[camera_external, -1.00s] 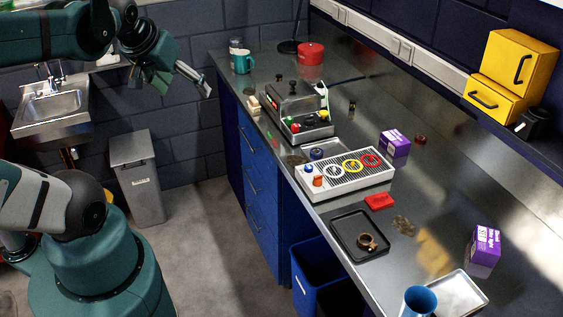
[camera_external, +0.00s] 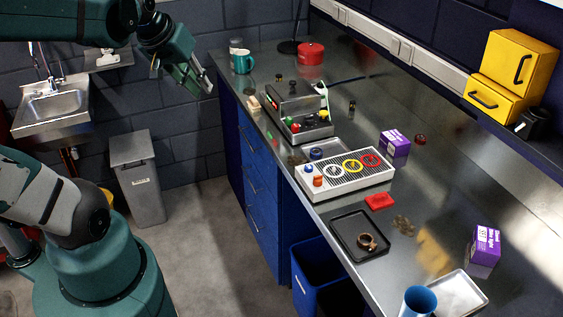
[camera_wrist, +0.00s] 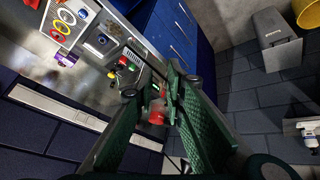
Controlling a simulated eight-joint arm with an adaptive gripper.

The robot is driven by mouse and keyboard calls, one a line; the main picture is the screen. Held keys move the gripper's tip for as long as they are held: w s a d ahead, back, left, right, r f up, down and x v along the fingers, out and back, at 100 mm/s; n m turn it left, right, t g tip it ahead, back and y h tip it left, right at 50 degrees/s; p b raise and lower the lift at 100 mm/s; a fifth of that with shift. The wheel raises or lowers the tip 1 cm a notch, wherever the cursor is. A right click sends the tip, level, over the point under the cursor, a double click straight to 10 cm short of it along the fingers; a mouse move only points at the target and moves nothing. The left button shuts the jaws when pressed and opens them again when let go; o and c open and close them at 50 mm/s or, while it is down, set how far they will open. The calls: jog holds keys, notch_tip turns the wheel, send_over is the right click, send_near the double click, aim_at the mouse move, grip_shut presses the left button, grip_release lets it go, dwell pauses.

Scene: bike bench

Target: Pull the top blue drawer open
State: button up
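The top blue drawer (camera_external: 252,141) is the uppermost of several in the blue cabinet under the bench. It is flush with the cabinet front and has a thin metal bar handle. The blue drawer fronts (camera_wrist: 178,32) also show in the wrist view, at the top. My gripper (camera_external: 204,86) is in the air left of the bench's far end, above and beyond the drawer, touching nothing. In the wrist view its green fingers (camera_wrist: 172,92) stretch upward with a gap between them. Nothing is held.
A grey bin (camera_external: 138,178) stands on the floor. The floor before the drawers is clear. A blue bin (camera_external: 316,268) stands at the cabinet's near end.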

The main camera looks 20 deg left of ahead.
jog(key=w+a+f+n+h+b, duration=0.1)
jog(key=w+f+h+b, duration=0.15)
jog(key=w+f, duration=0.5)
jog(key=w+f+n+g+h+b, duration=0.1)
jog(key=w+f+h+b, duration=0.2)
jog(key=w, duration=0.7)
jog(key=w+a+f+n+h+b, duration=0.1)
jog(key=w+f+n+b, duration=0.15)
jog(key=w+f, duration=0.45)
jog(key=h+b, duration=0.7)
jog(key=b, duration=0.1)
send_near(246, 138)
jog(key=shift+w+d+f+t, duration=0.2)
jog(key=shift+d+f, duration=0.1)
jog(key=shift+d, duration=0.2)
jog(key=shift+w+d+f+t, duration=0.1)
jog(key=shift+d+f+t, duration=0.15)
jog(key=shift+d, duration=0.3)
jog(key=shift+m, duration=0.25)
jog(key=shift+b+x, duration=0.75)
jog(key=shift+x, duration=3.1)
jog(key=shift+f, duration=0.1)
